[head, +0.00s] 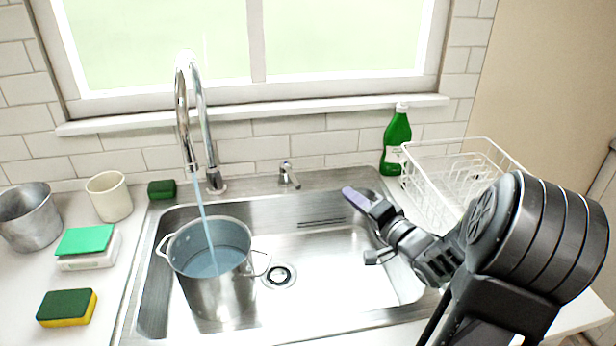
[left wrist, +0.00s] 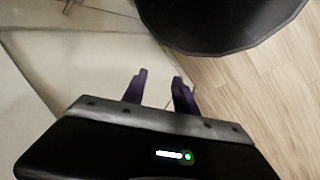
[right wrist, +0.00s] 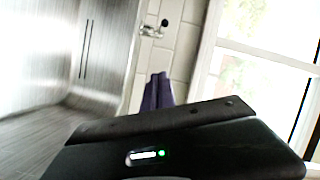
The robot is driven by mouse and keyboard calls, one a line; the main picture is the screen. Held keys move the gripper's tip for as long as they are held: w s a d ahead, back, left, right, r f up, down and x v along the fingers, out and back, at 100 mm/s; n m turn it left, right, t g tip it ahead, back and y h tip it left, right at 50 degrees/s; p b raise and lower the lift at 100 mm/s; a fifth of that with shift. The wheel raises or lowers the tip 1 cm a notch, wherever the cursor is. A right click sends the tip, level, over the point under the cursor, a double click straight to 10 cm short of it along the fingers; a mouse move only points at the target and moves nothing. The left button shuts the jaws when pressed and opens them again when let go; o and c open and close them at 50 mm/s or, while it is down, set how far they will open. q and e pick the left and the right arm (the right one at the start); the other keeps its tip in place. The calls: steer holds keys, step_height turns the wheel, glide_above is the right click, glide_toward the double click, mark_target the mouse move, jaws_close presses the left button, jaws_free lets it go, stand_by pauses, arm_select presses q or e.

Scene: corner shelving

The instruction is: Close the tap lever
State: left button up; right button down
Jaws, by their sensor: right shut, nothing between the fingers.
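The chrome tap lever (head: 288,175) stands on the back rim of the sink, right of the tall curved faucet (head: 205,120). It also shows in the right wrist view as a small metal lever (right wrist: 153,32), ahead of the fingers. Water runs from the faucet into a metal pot (head: 215,285) in the sink. My right gripper (head: 349,192) is shut and empty over the right part of the sink, apart from the lever and to its right. My left gripper (left wrist: 160,78) is open and empty in the left wrist view, over a pale surface; it is outside the head view.
A green bottle (head: 396,142) and a white dish rack (head: 450,205) stand right of the sink, the rack close to my right arm. Sponges (head: 66,308), a white cup (head: 109,197) and a metal container (head: 28,216) are on the left. The window ledge (head: 260,114) runs behind.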

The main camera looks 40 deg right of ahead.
mark_target(291, 176)
steer(key=shift+a+m+y, duration=0.4)
steer(key=shift+a+m, duration=0.05)
steer(key=shift+m, duration=0.75)
steer(key=w+a+f+p, duration=0.1)
steer(key=w+a, duration=0.1)
steer(key=w, duration=0.9)
steer(key=shift+a, duration=0.35)
steer(key=shift+w+a+f, duration=0.1)
